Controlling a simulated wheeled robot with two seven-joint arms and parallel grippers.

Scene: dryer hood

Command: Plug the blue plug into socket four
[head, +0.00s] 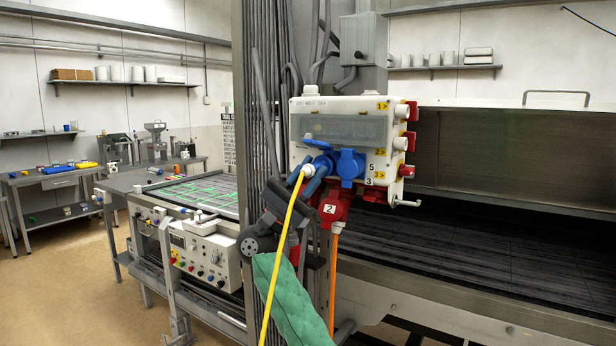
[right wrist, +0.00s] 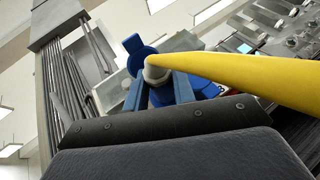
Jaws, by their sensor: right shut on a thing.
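The blue plug (head: 323,163) has a pale collar and a yellow cable (head: 282,235), and is at the left front of the white socket box (head: 378,135). My right gripper (head: 314,178) is shut on the plug, its arm coming from below. In the right wrist view the pale collar (right wrist: 155,70) sits between the blue fingers (right wrist: 160,88), beside a raised blue lid (right wrist: 134,46). I cannot tell how far the plug is in a socket. The number four is hidden. Another blue socket (head: 350,166) is just right, near the numbers 5 and 3. My left gripper is out of view.
A red plug (head: 333,209) marked 2 with an orange cable (head: 333,270) hangs below the box. Red connectors (head: 408,142) stick out on the box's right side. A steel column (head: 255,110) stands left of it. The dark hood opening (head: 480,240) lies to the right.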

